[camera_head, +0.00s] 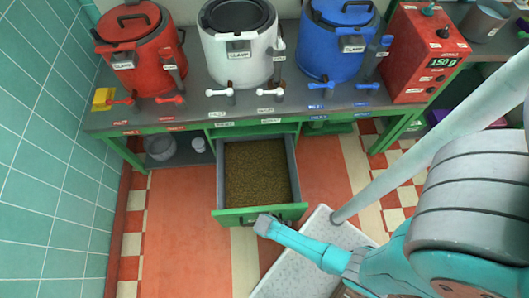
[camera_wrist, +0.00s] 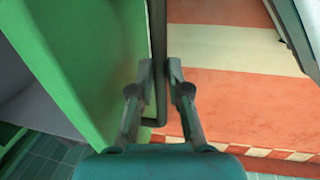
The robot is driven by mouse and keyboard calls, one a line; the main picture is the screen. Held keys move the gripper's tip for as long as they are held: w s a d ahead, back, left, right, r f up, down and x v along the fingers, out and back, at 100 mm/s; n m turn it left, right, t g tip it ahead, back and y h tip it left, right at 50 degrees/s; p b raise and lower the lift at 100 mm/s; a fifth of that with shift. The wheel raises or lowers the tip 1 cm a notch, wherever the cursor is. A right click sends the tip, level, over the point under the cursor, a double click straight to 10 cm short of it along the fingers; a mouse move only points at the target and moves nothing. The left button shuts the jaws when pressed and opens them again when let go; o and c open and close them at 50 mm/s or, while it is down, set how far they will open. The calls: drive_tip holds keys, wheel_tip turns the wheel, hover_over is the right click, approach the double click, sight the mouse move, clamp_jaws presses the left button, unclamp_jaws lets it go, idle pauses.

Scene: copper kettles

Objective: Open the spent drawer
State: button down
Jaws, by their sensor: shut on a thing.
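The spent drawer (camera_head: 257,172) is pulled well out from under the counter in the head view, and brown grounds fill it. Its green front (camera_head: 232,216) faces me, and this front also fills the left of the wrist view (camera_wrist: 85,60). My gripper (camera_head: 264,224) is at the drawer front. In the wrist view, my gripper (camera_wrist: 160,75) has its two fingers on either side of the dark bar handle (camera_wrist: 158,40) and is shut on it. In the head view my gripper hides the handle.
Red (camera_head: 138,50), white (camera_head: 240,45) and blue (camera_head: 337,42) kettles stand on the counter (camera_head: 195,108) above the drawer. A red box with a display (camera_head: 420,55) stands to their right. A pale speckled slab (camera_head: 290,270) is below my arm. Open floor lies left of the drawer.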

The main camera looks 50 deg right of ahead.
drive_tip(key=c, duration=1.1)
unclamp_jaws()
drive_tip(key=shift+c, duration=0.2)
drive_tip(key=shift+r, duration=0.15)
wheel_tip(320, 180, up, 12)
drive_tip(key=s+a, duration=0.1)
drive_tip(key=shift+s+a+f, duration=0.25)
drive_tip(key=shift+s+a, duration=0.1)
